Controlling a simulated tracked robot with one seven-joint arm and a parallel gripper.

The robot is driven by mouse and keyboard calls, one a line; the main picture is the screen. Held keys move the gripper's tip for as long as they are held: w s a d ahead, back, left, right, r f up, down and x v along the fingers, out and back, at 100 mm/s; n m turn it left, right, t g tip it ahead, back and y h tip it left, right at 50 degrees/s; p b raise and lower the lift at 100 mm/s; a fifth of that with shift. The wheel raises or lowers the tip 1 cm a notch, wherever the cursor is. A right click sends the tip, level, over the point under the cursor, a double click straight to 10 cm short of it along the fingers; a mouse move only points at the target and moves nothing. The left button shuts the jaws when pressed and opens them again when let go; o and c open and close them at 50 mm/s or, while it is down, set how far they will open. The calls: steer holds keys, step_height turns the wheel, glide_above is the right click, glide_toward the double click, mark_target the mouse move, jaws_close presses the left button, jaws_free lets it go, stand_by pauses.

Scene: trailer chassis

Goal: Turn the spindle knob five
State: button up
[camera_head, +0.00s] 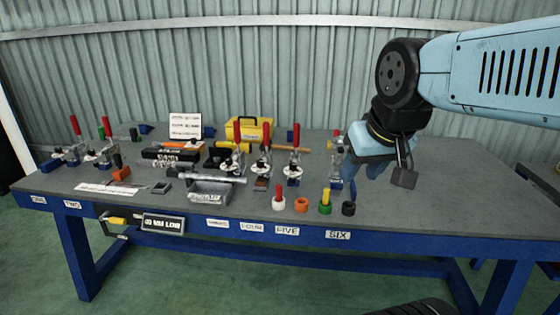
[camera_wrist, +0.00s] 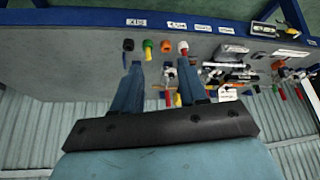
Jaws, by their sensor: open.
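The label FIVE (camera_head: 287,231) is on the blue front edge of the workbench. Behind it stands a small toggle clamp (camera_head: 293,170) with an upright red handle (camera_head: 296,136), in line with the label. Its spindle knob is too small to make out. My gripper (camera_head: 362,180) is open and empty above the bench, right of this clamp and beside another red-handled clamp (camera_head: 336,160), which it partly hides. In the wrist view, the spread fingers of my gripper (camera_wrist: 160,66) frame a clamp (camera_wrist: 168,76); I cannot tell which one.
More clamps stand to the left. A grey bin (camera_head: 210,195), a yellow toolbox (camera_head: 250,130) and a white sign (camera_head: 185,126) are also there. The right side of the bench is clear.

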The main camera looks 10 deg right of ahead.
steer(key=shift+s+d, duration=0.1)
steer(key=shift+d, duration=0.1)
steer(key=o, duration=0.3)
steer(key=shift+w+r, duration=0.2)
steer(key=shift+w, duration=0.05)
steer(key=w+a+r, duration=0.1)
steer(key=w, duration=0.2)
steer(key=n+g, duration=0.5)
steer(key=n, duration=0.7)
glide_above(293, 165)
step_height(293, 165, down, 12)
step_height(293, 165, down, 14)
steer(key=shift+w+d+r, duration=0.1)
steer(key=shift+r, duration=0.15)
